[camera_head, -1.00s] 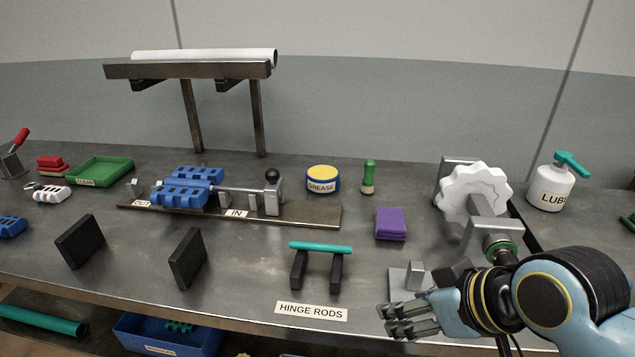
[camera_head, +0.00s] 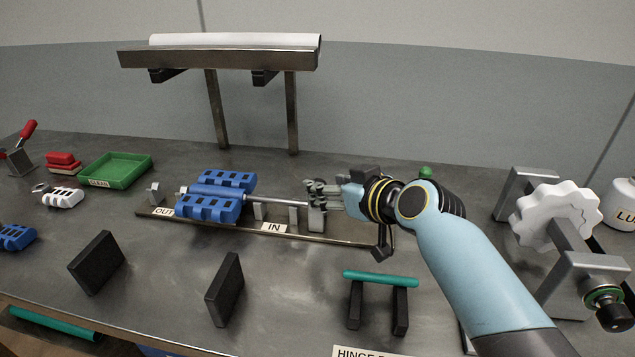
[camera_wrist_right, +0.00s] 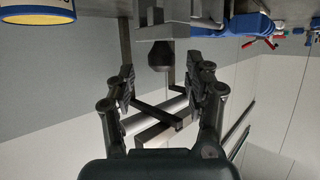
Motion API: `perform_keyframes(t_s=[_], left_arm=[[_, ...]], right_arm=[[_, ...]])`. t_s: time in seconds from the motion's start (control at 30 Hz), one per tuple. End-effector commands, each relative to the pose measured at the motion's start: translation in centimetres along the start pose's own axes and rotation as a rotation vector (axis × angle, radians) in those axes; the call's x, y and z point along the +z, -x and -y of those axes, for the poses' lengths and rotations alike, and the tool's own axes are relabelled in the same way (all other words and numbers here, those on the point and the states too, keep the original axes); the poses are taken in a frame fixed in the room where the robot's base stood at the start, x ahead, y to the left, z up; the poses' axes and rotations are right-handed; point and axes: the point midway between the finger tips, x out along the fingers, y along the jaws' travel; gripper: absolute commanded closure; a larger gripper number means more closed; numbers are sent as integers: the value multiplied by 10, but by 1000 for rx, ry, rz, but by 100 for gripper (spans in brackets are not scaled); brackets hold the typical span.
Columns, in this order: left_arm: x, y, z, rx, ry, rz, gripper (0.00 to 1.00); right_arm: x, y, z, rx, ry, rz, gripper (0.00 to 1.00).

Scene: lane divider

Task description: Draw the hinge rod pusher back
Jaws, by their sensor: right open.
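The hinge rod pusher (camera_head: 273,201) is a thin metal rod on a dark base plate with OUT and IN labels. Its left end reaches the blue hinge leaves (camera_head: 212,207). My right gripper (camera_head: 322,193) is at the pusher's right end, where it hides the black knob in the head view. In the right wrist view the black knob (camera_wrist_right: 160,54) shows between and just beyond the open fingers (camera_wrist_right: 160,78). The fingers are apart from it on both sides. A metal block (camera_head: 317,217) stands below the gripper. My left gripper is not in view.
A teal rod (camera_head: 381,279) rests on two black posts in front of my right arm. Two black plates (camera_head: 225,289) stand at the front left. A white handwheel (camera_head: 554,216) is at the right. A shelf (camera_head: 220,60) rises behind. The grease tin (camera_wrist_right: 40,14) is near the gripper.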

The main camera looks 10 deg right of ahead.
Motion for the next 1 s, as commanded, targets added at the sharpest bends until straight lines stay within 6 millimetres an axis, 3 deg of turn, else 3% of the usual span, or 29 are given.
perform_keyframes(t_s=[0.13, 0.33, 0.6, 0.8, 1.0], left_arm=[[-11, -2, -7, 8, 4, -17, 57], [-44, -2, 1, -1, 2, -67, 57], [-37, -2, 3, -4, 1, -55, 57], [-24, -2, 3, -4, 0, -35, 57], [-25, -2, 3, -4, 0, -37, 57]], right_arm=[[0, -25, 0, -1, 0, 1, 47], [1, -38, 0, 0, 0, 2, 47], [1, -39, 0, 0, 0, 2, 48], [1, -39, 0, 0, 0, 2, 75], [1, -39, 0, 0, 0, 3, 100]])
